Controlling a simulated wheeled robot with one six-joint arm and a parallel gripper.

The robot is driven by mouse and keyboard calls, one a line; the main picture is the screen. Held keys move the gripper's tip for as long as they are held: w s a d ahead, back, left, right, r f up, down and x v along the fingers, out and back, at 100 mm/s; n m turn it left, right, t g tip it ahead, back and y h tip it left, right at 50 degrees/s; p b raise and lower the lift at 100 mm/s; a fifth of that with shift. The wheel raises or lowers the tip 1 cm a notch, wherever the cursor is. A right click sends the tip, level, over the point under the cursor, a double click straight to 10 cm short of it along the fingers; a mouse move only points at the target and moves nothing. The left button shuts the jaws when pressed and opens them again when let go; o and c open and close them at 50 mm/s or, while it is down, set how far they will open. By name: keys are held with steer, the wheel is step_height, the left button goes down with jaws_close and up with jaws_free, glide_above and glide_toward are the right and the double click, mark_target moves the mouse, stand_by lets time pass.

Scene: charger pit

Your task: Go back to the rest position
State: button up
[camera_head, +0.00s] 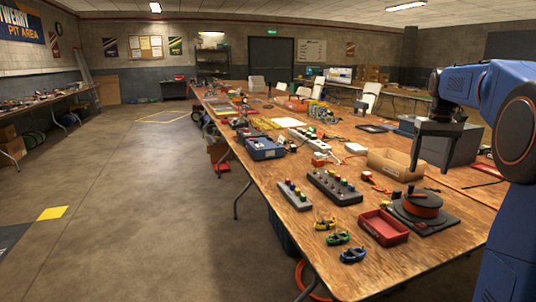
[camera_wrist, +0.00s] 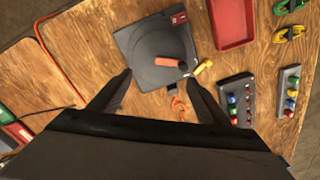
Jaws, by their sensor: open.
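My gripper (camera_head: 416,165) hangs from my blue arm at the right of the head view, above the near end of the long wooden table. Its two dark fingers stand apart in the wrist view (camera_wrist: 160,76), with nothing held between them. Beyond the fingertips is a dark square base (camera_wrist: 140,42) with a round top. An orange, cylinder-like piece (camera_wrist: 175,60) shows on it. In the head view, this base (camera_head: 440,222) carries an orange round part (camera_head: 422,204), below the gripper and apart from it.
A red tray (camera_head: 384,228), several small colored clamps (camera_head: 338,238), button boxes (camera_head: 334,187) and a cardboard box (camera_head: 397,163) lie around the base on the wooden table (camera_head: 290,222). A dark grey case (camera_head: 455,145) stands behind. The floor (camera_head: 130,210) left of the table is mostly clear.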

steer(key=s+a+f+n+t, duration=0.1)
steer(key=s+a+f+t, duration=0.15)
steer(key=s+a, duration=1.55)
steer(key=s+a+f+t, duration=0.1)
steer(key=s+a+f, duration=0.1)
steer(key=s+f, duration=0.5)
steer(key=s+a+f+n+t, duration=0.1)
steer(key=s+a+f, duration=0.1)
steer(key=s+f, duration=0.5)
steer(key=s, duration=0.5)
steer(key=shift+s+a, duration=0.25)
steer(key=shift+a, duration=0.15)
